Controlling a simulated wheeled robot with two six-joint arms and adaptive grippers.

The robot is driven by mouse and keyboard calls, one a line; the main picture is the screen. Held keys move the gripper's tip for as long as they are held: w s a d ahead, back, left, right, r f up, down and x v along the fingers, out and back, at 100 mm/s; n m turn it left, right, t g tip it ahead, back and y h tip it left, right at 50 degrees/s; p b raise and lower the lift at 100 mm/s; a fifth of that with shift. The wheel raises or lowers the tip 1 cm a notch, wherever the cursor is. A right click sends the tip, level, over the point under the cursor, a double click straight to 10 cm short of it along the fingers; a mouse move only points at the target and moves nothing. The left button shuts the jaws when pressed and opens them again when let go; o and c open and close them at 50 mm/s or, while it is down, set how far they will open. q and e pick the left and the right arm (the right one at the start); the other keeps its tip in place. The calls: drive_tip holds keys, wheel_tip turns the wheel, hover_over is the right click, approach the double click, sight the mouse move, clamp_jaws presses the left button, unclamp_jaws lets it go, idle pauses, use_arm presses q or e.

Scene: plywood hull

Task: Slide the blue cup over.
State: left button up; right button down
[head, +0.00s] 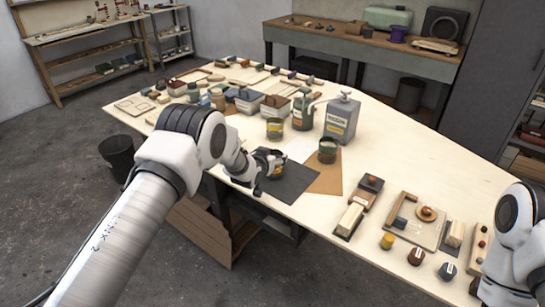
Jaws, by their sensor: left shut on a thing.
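My left gripper (264,168) is at the near edge of the plywood table, low over a dark mat (290,183). It is shut on a small dark cup (278,170) with a yellowish patch. The fingers hide part of this cup, and I cannot clearly tell whether it is blue. Two similar cups stand upright nearby: a dark cup with a yellow label (275,129) behind, and a dark greenish cup (327,152) to the right on brown paper. My right arm enters at the right edge; its gripper is out of view.
A grey labelled canister (342,118) and a green can (302,114) stand behind the cups. Wooden blocks and several small round pots (416,257) lie at the right front. Many small items crowd the far left. The table's right middle (420,150) is clear.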

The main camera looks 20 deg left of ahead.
use_arm(q)
drive_tip(key=o, duration=1.3)
drive_tip(key=shift+f, duration=0.15)
drive_tip(key=shift+w+f, duration=0.1)
drive_tip(key=shift+w, duration=0.15)
drive_tip(key=shift+s, duration=0.1)
drive_tip(key=shift+s+r, duration=0.2)
drive_tip(key=shift+r, duration=0.1)
drive_tip(key=v, duration=1.1)
drive_tip(key=shift+s+f, duration=0.1)
drive_tip(key=shift+s, duration=0.1)
